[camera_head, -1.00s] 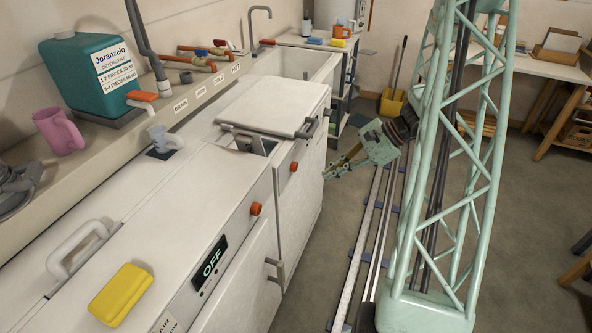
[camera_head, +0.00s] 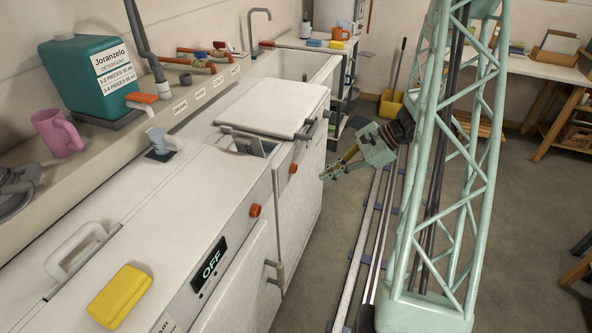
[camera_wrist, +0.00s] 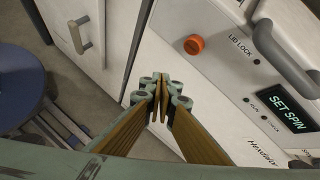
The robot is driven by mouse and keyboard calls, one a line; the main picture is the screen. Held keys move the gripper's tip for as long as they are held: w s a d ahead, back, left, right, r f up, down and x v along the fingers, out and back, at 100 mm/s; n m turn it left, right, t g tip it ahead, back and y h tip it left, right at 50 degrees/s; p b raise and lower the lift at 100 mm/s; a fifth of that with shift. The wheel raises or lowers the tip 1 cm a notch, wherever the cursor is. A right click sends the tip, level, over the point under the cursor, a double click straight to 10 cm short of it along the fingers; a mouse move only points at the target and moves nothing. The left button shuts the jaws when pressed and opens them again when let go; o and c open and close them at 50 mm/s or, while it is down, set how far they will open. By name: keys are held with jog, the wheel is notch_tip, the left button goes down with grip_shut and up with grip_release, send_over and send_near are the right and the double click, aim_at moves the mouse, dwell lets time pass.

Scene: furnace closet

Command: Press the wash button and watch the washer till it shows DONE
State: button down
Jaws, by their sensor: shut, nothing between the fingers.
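In the head view, a white machine (camera_head: 120,225) in front has a dark display (camera_head: 209,264) reading OFF and an orange button (camera_head: 255,210). A second white machine (camera_head: 300,205) behind it has another orange button (camera_head: 293,168) and a tilted lid (camera_head: 272,104). The wrist view shows an orange button (camera_wrist: 194,44) beside the words LID LOCK and a display (camera_wrist: 289,113) reading SET SPIN. I cannot see a label naming the wash button. My gripper (camera_head: 325,174) is shut and empty, to the right of the second machine. In the wrist view its fingertips (camera_wrist: 162,82) are below and left of the button, apparently apart from it.
A grey handle (camera_wrist: 285,55) juts out above the display. A shelf (camera_head: 205,88) carries a teal detergent jug (camera_head: 75,75) and a pink mug (camera_head: 57,133). A yellow sponge (camera_head: 119,297) lies on the front machine.

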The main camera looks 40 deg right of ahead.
jog(key=w+a, duration=0.3)
jog(key=w, duration=0.3)
jog(key=shift+w+a, duration=0.15)
jog(key=shift+a, duration=0.2)
jog(key=shift+w+a+b, duration=0.25)
jog(key=shift+w+a, duration=0.05)
jog(key=shift+w, duration=0.25)
jog(key=shift+w+a+b, duration=0.25)
jog(key=shift+w+a, duration=0.05)
jog(key=shift+w, duration=0.25)
dwell(3.6)
jog(key=shift+s+d, duration=0.1)
jog(key=shift+s, duration=0.1)
dwell(0.3)
jog(key=shift+s+d, duration=0.5)
jog(key=shift+s, duration=0.4)
jog(key=shift+s+d, duration=0.4)
jog(key=shift+s, duration=0.35)
jog(key=shift+s+d, duration=0.45)
jog(key=shift+s, duration=0.25)
jog(key=shift+s+d, duration=0.4)
jog(key=shift+s, duration=0.35)
